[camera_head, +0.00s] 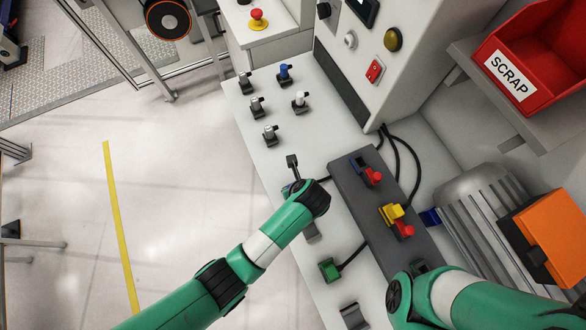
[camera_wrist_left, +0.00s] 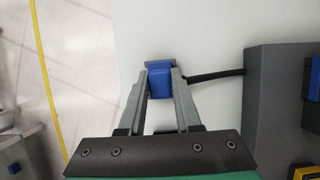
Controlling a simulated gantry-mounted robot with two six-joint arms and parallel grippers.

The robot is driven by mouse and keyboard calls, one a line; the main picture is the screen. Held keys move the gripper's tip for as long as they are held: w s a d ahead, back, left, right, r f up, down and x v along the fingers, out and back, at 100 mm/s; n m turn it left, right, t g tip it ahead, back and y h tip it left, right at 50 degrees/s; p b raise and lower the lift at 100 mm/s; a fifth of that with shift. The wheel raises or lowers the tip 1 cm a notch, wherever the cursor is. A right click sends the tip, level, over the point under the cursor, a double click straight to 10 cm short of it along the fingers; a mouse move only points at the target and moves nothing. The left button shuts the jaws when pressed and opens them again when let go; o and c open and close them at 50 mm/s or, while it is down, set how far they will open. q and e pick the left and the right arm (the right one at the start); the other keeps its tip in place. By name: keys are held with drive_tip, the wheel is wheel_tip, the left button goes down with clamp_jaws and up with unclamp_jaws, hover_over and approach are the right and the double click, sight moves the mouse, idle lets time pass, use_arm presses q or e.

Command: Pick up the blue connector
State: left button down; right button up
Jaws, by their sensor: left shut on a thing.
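The blue connector (camera_wrist_left: 159,78) sits between my left gripper's fingers (camera_wrist_left: 160,75) in the left wrist view, with a dark cable running from it to the right. The fingers are shut on its sides. It is over or on the pale worktop; I cannot tell whether it touches. In the head view my left arm's wrist covers most of the connector and the fingers. My right arm comes in at the lower right of the head view, and its gripper is hidden.
A dark grey box (camera_head: 360,205) with red, yellow and blue parts stands right of my left wrist. A green connector (camera_head: 329,269) lies nearer the front. Several small fixtures (camera_head: 269,133) stand on the worktop's far part. A red scrap bin (camera_head: 540,55) is at the upper right.

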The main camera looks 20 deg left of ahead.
use_arm(q)
drive_tip(key=shift+r, duration=0.1)
idle(0.4)
drive_tip(key=shift+r+p, duration=0.3)
drive_tip(key=shift+r, duration=0.3)
drive_tip(key=v, duration=0.1)
drive_tip(key=p+v, duration=0.1)
drive_tip(key=v, duration=0.1)
drive_tip(key=shift+w+a+r, duration=0.1)
drive_tip(key=shift+a, duration=0.2)
drive_tip(key=s+d+r+p, duration=0.2)
drive_tip(key=s+r+p, duration=0.6)
drive_tip(key=s, duration=0.5)
drive_tip(key=shift+d+r+p, duration=0.25)
drive_tip(key=shift+r+p, duration=0.05)
drive_tip(key=shift+p, duration=0.3)
use_arm(e)
wheel_tip(320, 180, up, 11)
drive_tip(key=shift+f, duration=0.15)
